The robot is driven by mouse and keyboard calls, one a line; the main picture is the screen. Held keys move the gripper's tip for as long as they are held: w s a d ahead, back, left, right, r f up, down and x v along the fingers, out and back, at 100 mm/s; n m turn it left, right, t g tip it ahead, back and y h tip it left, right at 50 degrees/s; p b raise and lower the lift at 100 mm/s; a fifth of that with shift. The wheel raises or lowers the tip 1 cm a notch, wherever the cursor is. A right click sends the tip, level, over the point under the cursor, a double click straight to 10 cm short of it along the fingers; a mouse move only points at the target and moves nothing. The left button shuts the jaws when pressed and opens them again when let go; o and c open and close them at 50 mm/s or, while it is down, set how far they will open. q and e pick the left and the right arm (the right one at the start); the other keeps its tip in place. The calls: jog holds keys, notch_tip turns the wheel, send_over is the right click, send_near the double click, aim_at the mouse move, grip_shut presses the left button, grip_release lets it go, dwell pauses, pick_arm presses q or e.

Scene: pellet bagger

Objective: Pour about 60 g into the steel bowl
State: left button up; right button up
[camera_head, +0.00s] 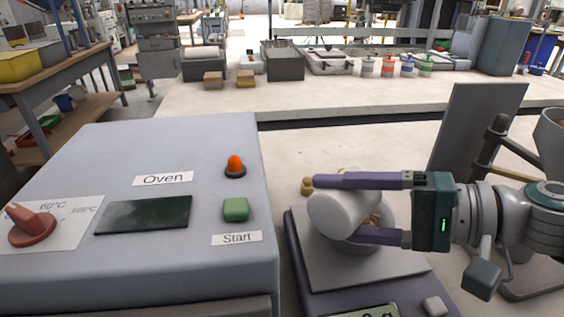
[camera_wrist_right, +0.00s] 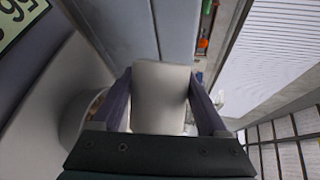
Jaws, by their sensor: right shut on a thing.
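My right gripper (camera_head: 360,208) is shut on a white cup (camera_head: 338,217), with one finger on each side of it. In the right wrist view the cup (camera_wrist_right: 160,97) sits between both fingers. The cup is tipped well over, above the steel bowl (camera_head: 390,222). Brown pellets (camera_head: 373,219) show inside the bowl, partly hidden by the cup and finger. The bowl stands on the plate of a scale (camera_head: 335,270). The scale's green display (camera_head: 365,312) is cut off by the frame edge, so I cannot read its full number. My left gripper is out of view.
A grey oven (camera_head: 75,160) with a red knob (camera_head: 32,226), green Start button (camera_head: 236,209) and orange lamp (camera_head: 235,166) stands left of the scale. Small brass-coloured pieces (camera_head: 307,186) lie behind the scale. A grey upright panel (camera_head: 475,130) stands behind my right arm.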

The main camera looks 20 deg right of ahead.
jog(key=shift+w+d+r+m+y+b, duration=0.15)
jog(key=shift+d+r+m+y+b, duration=0.2)
jog(key=shift+m+b, duration=0.2)
dwell(1.9)
jog(key=shift+m, duration=0.25)
jog(key=shift+r+y+b, duration=0.15)
jog(key=shift+y+b, duration=0.15)
jog(key=shift+y, duration=0.05)
dwell(0.9)
jog(key=shift+w+d+r+m, duration=0.1)
jog(key=shift+d+m, duration=0.05)
jog(key=shift+m, duration=0.35)
dwell(0.3)
jog(key=shift+d+r+b, duration=0.1)
jog(key=shift+b, duration=0.25)
dwell(0.5)
jog(key=shift+w+d+r+m+y, duration=0.1)
jog(key=shift+d+m+y, duration=0.05)
jog(key=shift+m+y, duration=0.3)
dwell(0.5)
jog(key=shift+d+r+m+b, duration=0.1)
jog(key=shift+m+b, duration=0.15)
jog(key=shift+b, duration=0.15)
dwell(0.4)
jog(key=shift+w+d, duration=0.1)
dwell(0.6)
